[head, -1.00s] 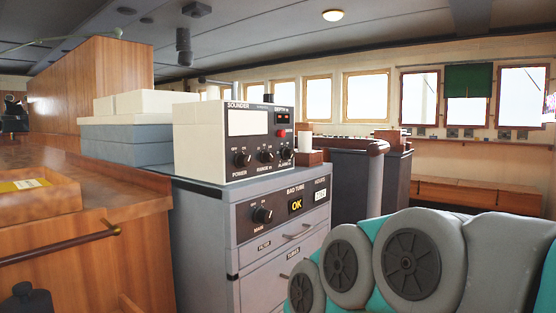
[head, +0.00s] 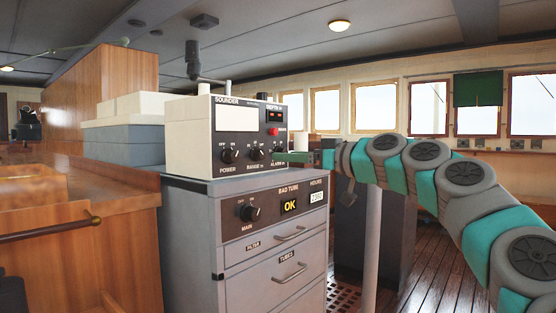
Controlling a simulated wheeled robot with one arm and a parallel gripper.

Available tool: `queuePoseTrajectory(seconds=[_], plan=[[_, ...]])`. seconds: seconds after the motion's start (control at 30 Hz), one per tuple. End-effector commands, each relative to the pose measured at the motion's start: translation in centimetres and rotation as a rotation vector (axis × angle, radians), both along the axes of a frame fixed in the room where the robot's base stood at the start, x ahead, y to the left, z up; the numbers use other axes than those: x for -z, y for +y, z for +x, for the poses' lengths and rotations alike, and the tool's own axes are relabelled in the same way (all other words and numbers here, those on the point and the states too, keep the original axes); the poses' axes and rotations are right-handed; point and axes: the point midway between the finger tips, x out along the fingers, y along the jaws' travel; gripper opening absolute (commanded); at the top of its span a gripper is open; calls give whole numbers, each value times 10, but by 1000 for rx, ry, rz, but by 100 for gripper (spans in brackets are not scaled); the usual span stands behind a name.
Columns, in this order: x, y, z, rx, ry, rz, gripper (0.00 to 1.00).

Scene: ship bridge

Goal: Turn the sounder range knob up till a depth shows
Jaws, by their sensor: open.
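The sounder (head: 190,135) is a cream box with a dark front panel, standing on a grey cabinet. Its range knob (head: 257,153) is the middle of three black knobs, between the power knob (head: 229,156) and the alarm knob (head: 277,148). The small depth display (head: 275,116) is at the panel's upper right; its reading is too small to make out. My gripper (head: 286,157) reaches in from the right, its tips at the alarm knob, right of the range knob and apart from it. It is open, seen side-on, and partly covers the alarm knob's label.
The grey cabinet (head: 270,250) below has a main knob (head: 249,213), a lit OK window (head: 290,206) and drawers with handles. A wooden counter with a rail (head: 50,229) stands at left. Bare plank floor (head: 420,265) lies at right below my arm.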

Motion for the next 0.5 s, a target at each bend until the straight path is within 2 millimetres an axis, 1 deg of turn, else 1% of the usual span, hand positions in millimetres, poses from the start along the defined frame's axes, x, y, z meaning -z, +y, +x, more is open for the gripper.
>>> queuePoseTrajectory(seconds=[0.07, 0.17, 0.5], plan=[[1, 0, 5, 4, -4, 5, 66], [1, 6, 10, 5, -3, 4, 66], [1, 42, 37, 6, -2, 2, 66]])
